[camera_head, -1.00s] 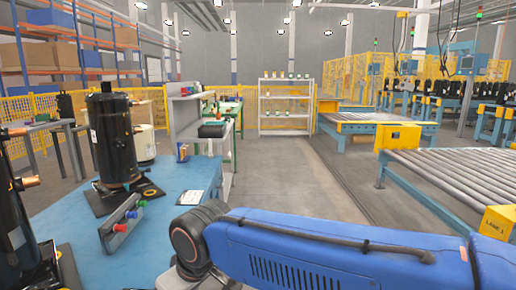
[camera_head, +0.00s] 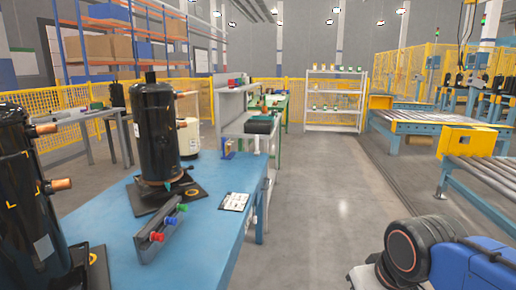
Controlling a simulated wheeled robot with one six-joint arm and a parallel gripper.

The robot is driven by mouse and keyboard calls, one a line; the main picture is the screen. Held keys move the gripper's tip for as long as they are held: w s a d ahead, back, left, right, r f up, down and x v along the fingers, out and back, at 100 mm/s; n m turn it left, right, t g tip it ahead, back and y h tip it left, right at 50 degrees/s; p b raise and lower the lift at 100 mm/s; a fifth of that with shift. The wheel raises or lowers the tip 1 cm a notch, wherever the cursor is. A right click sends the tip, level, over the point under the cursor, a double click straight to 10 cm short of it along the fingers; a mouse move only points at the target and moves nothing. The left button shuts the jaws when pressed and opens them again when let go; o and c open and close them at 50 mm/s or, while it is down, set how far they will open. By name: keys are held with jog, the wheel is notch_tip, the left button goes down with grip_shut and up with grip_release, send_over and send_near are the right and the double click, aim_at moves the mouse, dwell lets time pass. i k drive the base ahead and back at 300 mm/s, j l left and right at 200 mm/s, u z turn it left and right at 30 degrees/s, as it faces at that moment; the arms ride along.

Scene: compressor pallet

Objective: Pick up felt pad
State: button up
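Flat dark pads lie on the blue table (camera_head: 110,214). Another dark pad (camera_head: 98,268) shows at the lower left beside the near black compressor (camera_head: 28,190), which is cut by the left edge. I cannot tell whether either is the felt pad. My gripper is out of view; only part of my blue arm shows at the lower right, apart from the table.
A grey bar with red, green and blue knobs (camera_head: 160,234) and a white card (camera_head: 235,201) lie on the table. A white shelf (camera_head: 335,98) stands at the back. Roller conveyors (camera_head: 490,176) are at the right. Grey floor (camera_head: 325,200) between is clear.

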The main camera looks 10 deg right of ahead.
aim_at(256, 153)
jog(key=i+l, duration=0.15)
jog(key=i, duration=0.25)
jog(key=i+l, duration=0.15)
jog(key=i, duration=0.2)
jog(key=i+l, duration=0.1)
jog(key=i, duration=0.3)
